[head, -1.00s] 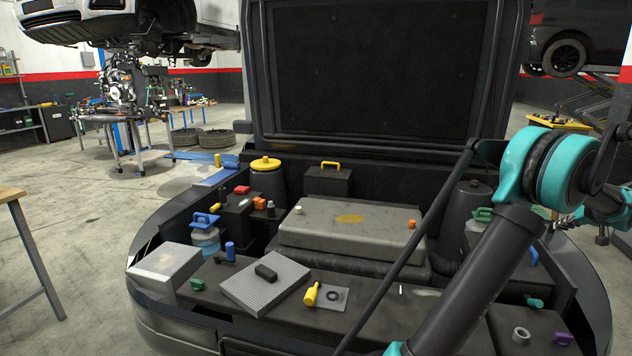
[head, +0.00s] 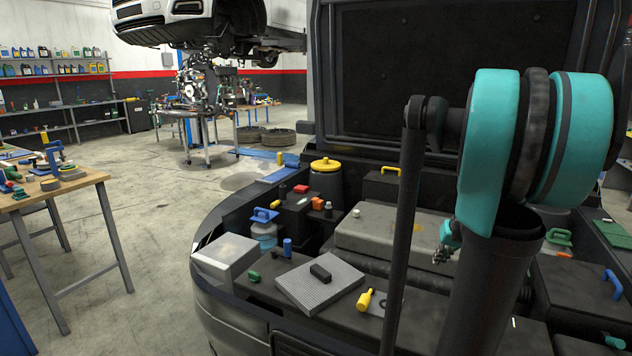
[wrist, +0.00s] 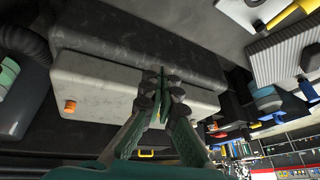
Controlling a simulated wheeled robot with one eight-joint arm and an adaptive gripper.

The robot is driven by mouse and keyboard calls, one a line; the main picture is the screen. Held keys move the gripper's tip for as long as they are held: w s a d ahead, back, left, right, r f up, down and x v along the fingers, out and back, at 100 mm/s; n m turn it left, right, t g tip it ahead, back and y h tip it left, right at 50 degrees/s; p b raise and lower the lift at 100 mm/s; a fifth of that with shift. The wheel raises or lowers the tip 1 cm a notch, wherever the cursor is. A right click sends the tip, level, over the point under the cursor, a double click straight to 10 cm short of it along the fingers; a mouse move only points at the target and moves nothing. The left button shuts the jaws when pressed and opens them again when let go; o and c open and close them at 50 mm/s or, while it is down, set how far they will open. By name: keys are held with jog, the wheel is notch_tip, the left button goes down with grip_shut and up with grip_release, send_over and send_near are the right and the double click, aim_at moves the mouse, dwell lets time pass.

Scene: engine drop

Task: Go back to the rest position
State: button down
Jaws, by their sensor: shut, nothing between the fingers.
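My gripper (head: 441,255) shows small and partly hidden behind my arm in the head view, over the right part of the grey engine cover (head: 375,236). In the wrist view my gripper (wrist: 163,76) has its two fingers together, with nothing between them. The grey engine cover (wrist: 90,88) lies behind the fingers there, with an orange cap (wrist: 70,106) on it. My teal and black arm hides much of the right side of the engine bay in the head view.
The open hood (head: 450,75) stands at the back of the bay. A silver box (head: 228,256), a ribbed grey filter (head: 318,288) and a yellow-handled tool (head: 366,299) lie along the front. A wooden workbench (head: 75,190) stands at the left, with open floor between.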

jog(key=s+a+f+n, duration=0.1)
jog(key=s+a+f, duration=0.2)
jog(key=s+a, duration=0.2)
jog(key=s+a+f, duration=0.3)
jog(key=s+a, duration=0.3)
jog(key=a, duration=0.1)
jog(key=s+a+f+n+g, duration=0.1)
jog(key=s+a+f, duration=0.2)
jog(key=s+a, duration=0.3)
jog(key=shift+s+a+f+n+h, duration=0.2)
jog(key=shift+a+f+n+h, duration=0.1)
jog(key=shift+a, duration=0.3)
jog(key=shift+s, duration=0.15)
